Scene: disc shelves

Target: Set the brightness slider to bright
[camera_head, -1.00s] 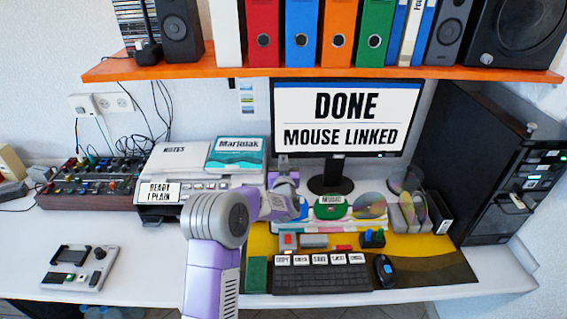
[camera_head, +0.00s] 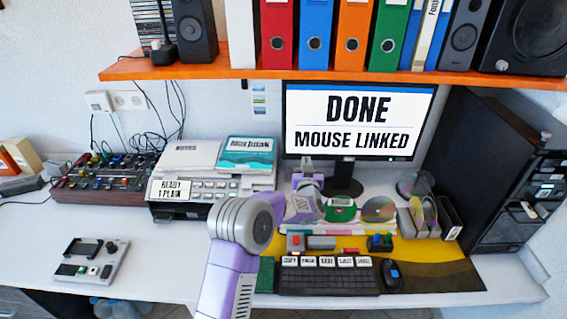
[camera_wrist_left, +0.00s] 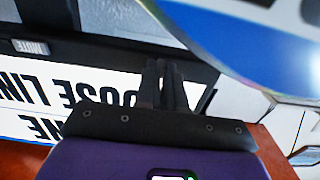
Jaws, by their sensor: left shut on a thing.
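The monitor (camera_head: 352,112) stands at the back of the desk and shows "DONE" and "MOUSE LINKED". My left gripper (camera_head: 306,163) is at the left part of its lower bezel. In the left wrist view the monitor (camera_wrist_left: 60,92) appears upside down, and my left fingers (camera_wrist_left: 165,75) are close together at its dark bezel. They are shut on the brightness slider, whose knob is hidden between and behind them. The slider's marks cannot be read. My right gripper is not in view.
A bright disc (camera_wrist_left: 245,35) is close to the wrist camera. Discs (camera_head: 378,209) stand below the monitor, behind the keyboard (camera_head: 330,282) and mouse (camera_head: 391,276). The printer (camera_head: 205,190) is to the left. An orange shelf (camera_head: 250,73) runs overhead. The front left desk has free room.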

